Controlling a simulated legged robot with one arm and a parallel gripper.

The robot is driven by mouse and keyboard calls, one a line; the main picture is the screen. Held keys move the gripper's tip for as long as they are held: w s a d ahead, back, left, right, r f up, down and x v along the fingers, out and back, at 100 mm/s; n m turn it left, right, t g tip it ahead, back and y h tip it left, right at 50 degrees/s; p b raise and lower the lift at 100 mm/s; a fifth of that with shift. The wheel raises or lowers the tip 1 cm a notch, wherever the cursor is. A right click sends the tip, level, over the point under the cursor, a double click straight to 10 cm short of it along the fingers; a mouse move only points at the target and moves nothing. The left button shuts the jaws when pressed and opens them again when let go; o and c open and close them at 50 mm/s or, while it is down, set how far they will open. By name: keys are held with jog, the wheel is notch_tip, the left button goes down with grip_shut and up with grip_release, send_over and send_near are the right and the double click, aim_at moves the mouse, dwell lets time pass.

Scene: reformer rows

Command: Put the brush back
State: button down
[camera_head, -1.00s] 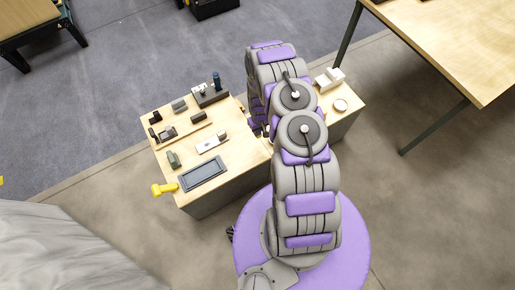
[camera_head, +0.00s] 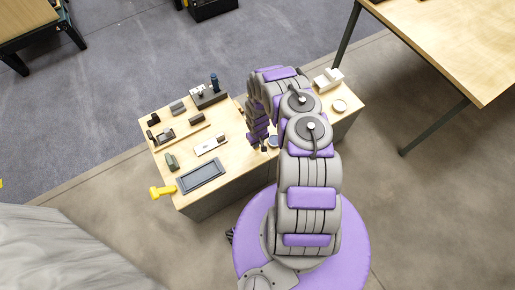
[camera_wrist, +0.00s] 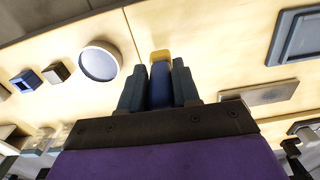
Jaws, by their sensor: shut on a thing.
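My gripper (camera_wrist: 158,85) shows in the wrist view with its two dark fingers shut on the brush (camera_wrist: 161,82), a dark blue piece with a yellow end (camera_wrist: 160,56). The yellow end points away from my gripper over the pale wooden top. In the head view my gripper (camera_head: 262,147) is over the workbench (camera_head: 238,147), near its front edge. The brush is too small or hidden to make out there. I cannot tell whether the brush touches the top.
A round dish (camera_wrist: 99,63) lies left of my gripper in the wrist view. A grey tray (camera_head: 201,175), a white plate (camera_head: 210,144), a dark block (camera_head: 210,97) and a yellow tool (camera_head: 163,191) occupy the bench's left part. A white box (camera_head: 328,79) stands at the right.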

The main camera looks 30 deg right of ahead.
jog(key=shift+s+a+f+b, duration=0.15)
jog(key=shift+f+b, duration=0.1)
jog(key=shift+f, duration=0.75)
jog(key=shift+w+a+f+b, duration=0.15)
jog(key=shift+f+b, duration=0.1)
jog(key=shift+f, duration=0.7)
jog(key=shift+d+r, duration=0.1)
jog(key=c, duration=0.8)
grip_release()
